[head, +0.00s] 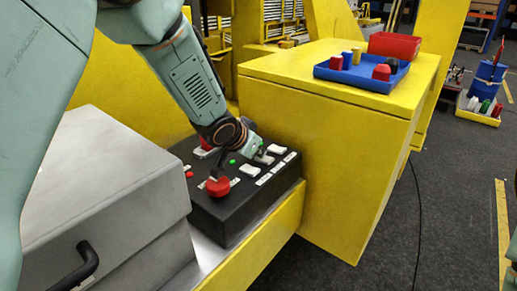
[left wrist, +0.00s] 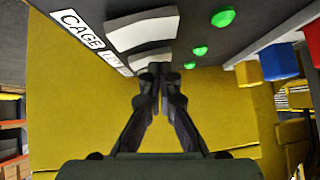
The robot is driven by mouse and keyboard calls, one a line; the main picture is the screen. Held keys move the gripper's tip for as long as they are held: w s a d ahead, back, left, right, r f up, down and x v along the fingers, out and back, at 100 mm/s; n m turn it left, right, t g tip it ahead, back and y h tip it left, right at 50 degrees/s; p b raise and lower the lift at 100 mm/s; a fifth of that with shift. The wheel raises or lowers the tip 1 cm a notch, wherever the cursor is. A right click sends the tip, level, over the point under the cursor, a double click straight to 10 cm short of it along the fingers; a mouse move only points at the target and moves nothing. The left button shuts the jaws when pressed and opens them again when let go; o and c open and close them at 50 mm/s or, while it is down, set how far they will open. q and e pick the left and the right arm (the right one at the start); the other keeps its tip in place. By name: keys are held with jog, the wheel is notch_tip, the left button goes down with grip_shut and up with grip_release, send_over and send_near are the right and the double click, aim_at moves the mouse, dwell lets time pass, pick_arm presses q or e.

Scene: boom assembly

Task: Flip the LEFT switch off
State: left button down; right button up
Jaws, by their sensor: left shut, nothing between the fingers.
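The black control box (head: 232,217) bears white rocker switches, a red mushroom button (head: 218,186) and small lamps. One white switch (head: 249,170) is near the front, and another (head: 277,149) is at the far right. My left gripper (head: 260,154) is shut and empty, low over the box between these two. In the left wrist view its fingertips (left wrist: 160,82) overlap the end of the row of white switches (left wrist: 142,33); I cannot tell whether they touch. I cannot read which switch is LEFT or how it is tilted. My right gripper is not in view.
A grey case (head: 110,170) with a black handle stands left of the box. A yellow block (head: 330,150) at right carries a blue tray (head: 345,77) of coloured pegs and a red bin (head: 394,46). Green lamps (left wrist: 222,17) line the switches. A label (left wrist: 82,28) reads CAGE.

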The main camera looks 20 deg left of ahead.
aim_at(265, 160)
pick_arm(q)
jog(key=shift+s+d+r, duration=0.15)
jog(key=shift+s+r, duration=0.05)
jog(key=shift+s, duration=0.05)
jog(key=shift+d, duration=0.15)
jog(key=shift+w+d+f, duration=0.25)
jog(key=shift+w+d, duration=0.2)
jog(key=shift+w, duration=0.05)
jog(key=shift+s+a+r, duration=0.15)
jog(key=shift+s+r, duration=0.15)
jog(key=shift+s, duration=0.1)
jog(key=shift+s+r+p, duration=0.1)
jog(key=shift+r+p, duration=0.2)
jog(key=shift+p, duration=0.15)
jog(key=shift+r+p, duration=0.3)
jog(key=shift+p, duration=0.05)
jog(key=r+p, duration=0.1)
jog(key=w+r+p, duration=0.1)
jog(key=shift+d+p, duration=0.3)
jog(key=shift+p, duration=0.05)
jog(key=shift+r+p, duration=0.35)
jog(key=shift+p, duration=0.05)
jog(key=b+v, duration=0.1)
jog(key=v, duration=0.9)
jog(key=shift+s, duration=0.45)
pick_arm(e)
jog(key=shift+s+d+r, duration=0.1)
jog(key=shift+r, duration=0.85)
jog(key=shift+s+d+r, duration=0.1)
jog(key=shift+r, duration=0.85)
